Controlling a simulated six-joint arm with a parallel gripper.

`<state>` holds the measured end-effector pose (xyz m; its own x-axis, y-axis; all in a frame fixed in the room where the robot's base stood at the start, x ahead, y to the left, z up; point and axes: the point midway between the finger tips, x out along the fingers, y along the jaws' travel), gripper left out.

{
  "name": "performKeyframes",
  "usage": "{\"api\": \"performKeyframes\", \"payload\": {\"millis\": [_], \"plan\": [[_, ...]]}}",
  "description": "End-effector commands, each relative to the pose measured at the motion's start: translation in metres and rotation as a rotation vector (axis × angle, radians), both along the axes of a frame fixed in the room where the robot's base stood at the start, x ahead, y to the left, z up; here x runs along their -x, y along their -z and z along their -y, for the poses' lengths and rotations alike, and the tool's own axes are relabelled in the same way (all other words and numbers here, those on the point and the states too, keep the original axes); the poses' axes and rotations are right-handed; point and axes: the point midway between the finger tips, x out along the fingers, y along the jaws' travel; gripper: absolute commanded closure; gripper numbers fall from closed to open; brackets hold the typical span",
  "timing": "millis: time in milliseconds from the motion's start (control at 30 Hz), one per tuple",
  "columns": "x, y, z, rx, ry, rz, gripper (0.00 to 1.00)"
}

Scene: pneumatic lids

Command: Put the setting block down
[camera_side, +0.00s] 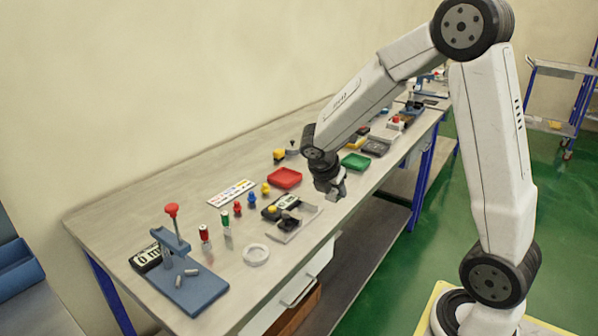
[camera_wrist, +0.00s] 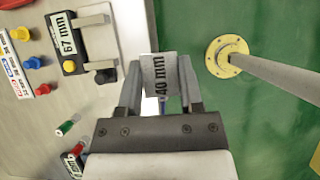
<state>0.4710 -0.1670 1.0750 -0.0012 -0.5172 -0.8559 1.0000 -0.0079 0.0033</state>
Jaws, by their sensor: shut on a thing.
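My gripper (camera_side: 332,186) hangs near the front edge of the bench. In the wrist view my gripper (camera_wrist: 164,80) is shut on a light grey setting block (camera_wrist: 158,76) marked "40 mm". The block sits between both fingers, and its far end stands clear of the fingertips. In the side view the held block is too small to make out well. Bench top and green floor show below the block in the wrist view, so it is held in the air.
A gauge reading "67 mm" (camera_wrist: 67,42) lies on a grey tray (camera_wrist: 100,58). A red tray (camera_side: 285,178) and green tray (camera_side: 355,161) stand farther back. A blue lever press (camera_side: 188,290) and white ring (camera_side: 256,255) are at the near end. Small coloured parts stand between.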

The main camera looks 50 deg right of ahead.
Motion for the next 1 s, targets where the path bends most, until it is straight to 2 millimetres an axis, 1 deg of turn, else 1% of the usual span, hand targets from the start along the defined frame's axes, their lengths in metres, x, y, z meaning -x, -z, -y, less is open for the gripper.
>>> {"api": "performKeyframes", "payload": {"millis": [100,267,467,667,1000], "plan": [[0.003,-0.001,-0.005,0.003,-0.004,-0.003,1.0],[0.003,0.0,-0.006,0.003,-0.004,-0.003,1.0],[-0.006,0.004,-0.003,0.003,-0.004,-0.003,1.0],[-0.026,0.014,0.005,0.002,-0.003,-0.004,1.0],[-0.068,0.034,0.019,0.002,-0.003,-0.004,1.0]]}}
